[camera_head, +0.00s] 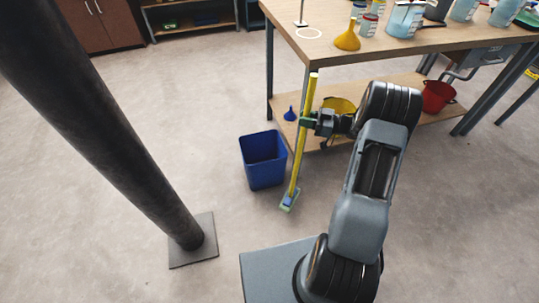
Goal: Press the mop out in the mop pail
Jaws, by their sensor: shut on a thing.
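The mop has a long yellow handle (299,163) and a small blue-green head (289,201). It stands nearly upright, tilted slightly, with its head low over the floor; I cannot tell whether it touches. My gripper (308,122) is shut on the upper part of the handle. A blue open-topped pail (263,165) stands on the floor just left of the mop, and the mop head is outside it. A yellow container (341,105) behind my gripper is partly hidden by my arm. I cannot tell which container is the mop pail.
A wooden table (425,42) with bottles and a yellow funnel (347,39) stands behind the mop. Its lower shelf holds a red bucket (438,96) and a blue funnel (290,114). A dark post (110,130) stands at left. Floor between post and pail is clear.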

